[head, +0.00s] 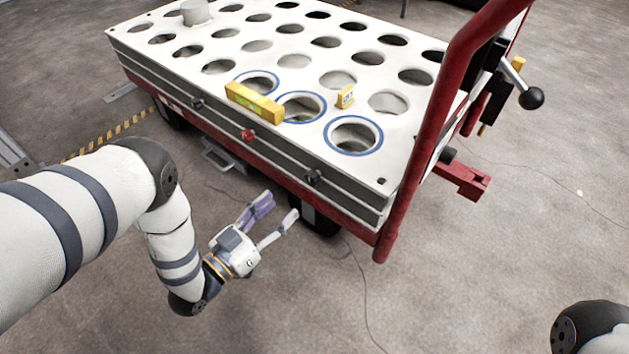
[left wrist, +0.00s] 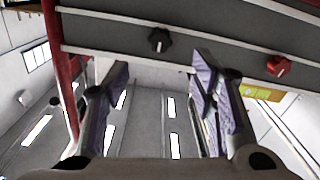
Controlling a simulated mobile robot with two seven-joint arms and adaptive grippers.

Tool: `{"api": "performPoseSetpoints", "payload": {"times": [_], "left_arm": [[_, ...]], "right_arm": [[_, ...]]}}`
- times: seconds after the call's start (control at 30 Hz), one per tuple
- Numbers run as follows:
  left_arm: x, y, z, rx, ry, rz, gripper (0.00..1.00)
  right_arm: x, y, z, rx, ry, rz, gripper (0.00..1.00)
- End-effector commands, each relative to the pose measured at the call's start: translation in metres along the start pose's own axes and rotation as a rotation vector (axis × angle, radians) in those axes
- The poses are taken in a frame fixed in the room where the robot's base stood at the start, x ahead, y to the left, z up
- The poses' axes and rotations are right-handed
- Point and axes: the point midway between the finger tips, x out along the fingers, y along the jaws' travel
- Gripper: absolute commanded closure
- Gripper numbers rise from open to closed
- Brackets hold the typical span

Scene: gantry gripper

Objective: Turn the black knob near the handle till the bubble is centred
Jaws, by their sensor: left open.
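The black knob near the handle (head: 314,177) is on the cart's long side, close to the red handle (head: 455,95). It also shows in the left wrist view (left wrist: 159,40), ahead of the fingers. A yellow level (head: 254,102) lies on the white perforated top (head: 225,48); its bubble is too small to read. My left gripper (head: 278,210) is open and empty, below and left of the knob in the head view, apart from it. In the left wrist view its fingertips (left wrist: 160,66) are spread, with the knob beyond the gap. My right gripper is out of view.
A red knob (head: 247,135) and another black knob (head: 197,103) sit further along the same side. A small yellow block (head: 345,97) stands on the top near blue-ringed holes. A ball-ended lever (head: 530,97) is right of the handle. The floor in front is mostly clear.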

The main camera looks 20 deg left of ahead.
Motion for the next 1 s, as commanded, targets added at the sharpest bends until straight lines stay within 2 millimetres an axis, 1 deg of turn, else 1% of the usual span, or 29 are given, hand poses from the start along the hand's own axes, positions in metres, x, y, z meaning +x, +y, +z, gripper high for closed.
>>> {"api": "performPoseSetpoints", "payload": {"times": [0.03,0.2,0.3,0.4,0.53,0.77,0.87,0.9,0.97,1.0], "left_arm": [[0.012,0.0,0.002,0.0,0.001,0.001,0.49],[0.057,0.0,0.005,-0.001,-0.002,0.0,0.49],[0.078,0.0,0.005,-0.001,-0.004,0.0,0.49],[0.093,0.0,0.005,-0.001,-0.005,-0.001,0.49],[0.103,0.0,0.003,-0.001,-0.005,-0.002,0.49],[0.104,0.0,0.002,-0.001,-0.006,-0.002,0.49],[0.104,0.0,0.002,-0.001,-0.006,-0.002,0.69],[0.104,0.0,0.002,-0.001,-0.006,-0.002,0.78],[0.104,0.0,0.002,-0.001,-0.006,-0.002,0.92],[0.104,0.0,0.002,-0.001,-0.006,-0.002,0.97]], "right_arm": [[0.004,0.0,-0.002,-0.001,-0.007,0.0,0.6],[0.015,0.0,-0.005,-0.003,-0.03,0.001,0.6],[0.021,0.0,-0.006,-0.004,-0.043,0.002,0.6],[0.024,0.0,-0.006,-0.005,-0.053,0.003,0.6],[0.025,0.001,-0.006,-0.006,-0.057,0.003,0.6],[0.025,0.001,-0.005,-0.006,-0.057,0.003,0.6],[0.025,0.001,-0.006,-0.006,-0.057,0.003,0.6],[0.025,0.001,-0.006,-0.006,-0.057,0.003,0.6],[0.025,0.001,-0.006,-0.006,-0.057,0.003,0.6],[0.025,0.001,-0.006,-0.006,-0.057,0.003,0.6]]}}
